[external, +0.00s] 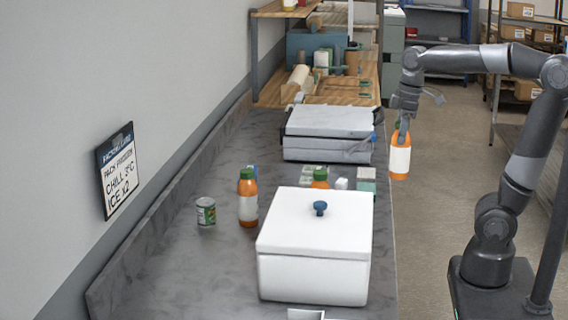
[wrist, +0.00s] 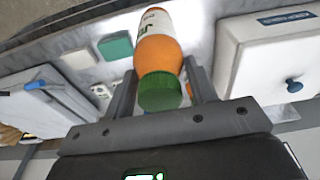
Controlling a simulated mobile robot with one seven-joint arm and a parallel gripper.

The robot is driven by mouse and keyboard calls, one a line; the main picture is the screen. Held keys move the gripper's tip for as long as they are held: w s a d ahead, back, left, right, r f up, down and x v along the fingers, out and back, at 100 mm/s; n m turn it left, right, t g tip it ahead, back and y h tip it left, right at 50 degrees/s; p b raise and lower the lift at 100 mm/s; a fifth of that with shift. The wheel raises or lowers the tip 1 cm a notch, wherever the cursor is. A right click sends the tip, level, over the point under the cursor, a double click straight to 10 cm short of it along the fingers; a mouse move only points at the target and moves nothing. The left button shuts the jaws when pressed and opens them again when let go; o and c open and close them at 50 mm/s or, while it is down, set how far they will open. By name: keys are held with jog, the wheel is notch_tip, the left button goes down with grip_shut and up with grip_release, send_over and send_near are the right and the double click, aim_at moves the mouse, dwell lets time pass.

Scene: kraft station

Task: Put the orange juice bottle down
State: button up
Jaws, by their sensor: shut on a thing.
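My gripper (external: 403,128) is shut on an orange juice bottle (external: 400,162) with a white label. It holds the bottle upright in the air, just off the right edge of the counter in the external view. In the wrist view the held bottle (wrist: 160,57) shows its green cap between the two fingers of my gripper (wrist: 165,92). A second orange bottle (external: 248,200) with a green cap stands on the grey counter (external: 165,255). Another orange bottle (external: 320,178) is mostly hidden behind the white box.
A white lidded box (external: 315,245) with a blue knob stands at the counter's front right. A grey-white flat case (external: 328,133) lies farther back. Small boxes (external: 366,183) sit near the right edge. The left front counter is clear.

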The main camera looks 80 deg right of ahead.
aim_at(397, 122)
jog(key=r, duration=0.1)
jog(key=w+r, duration=0.1)
jog(key=r, duration=0.1)
jog(key=shift+w+a+r, duration=0.1)
jog(key=shift+a, duration=0.05)
jog(key=w+a+r+n, duration=0.2)
jog(key=w+a, duration=0.6)
jog(key=w, duration=0.5)
jog(key=w+a+r+n, duration=0.2)
jog(key=w+a+r, duration=0.1)
jog(key=w+a, duration=0.8)
jog(key=w+a+f+n+y, duration=0.1)
jog(key=w+a+f+n, duration=0.15)
jog(key=w+a, duration=0.8)
jog(key=w+a+f+n, duration=0.1)
jog(key=a+f, duration=0.1)
jog(key=a, duration=0.6)
jog(key=w+a+f+n, duration=0.1)
jog(key=a+f, duration=0.1)
jog(key=a, duration=0.5)
notch_tip(397, 122, down, 15)
jog(key=shift+w+g, duration=0.15)
jog(key=shift+g, duration=0.15)
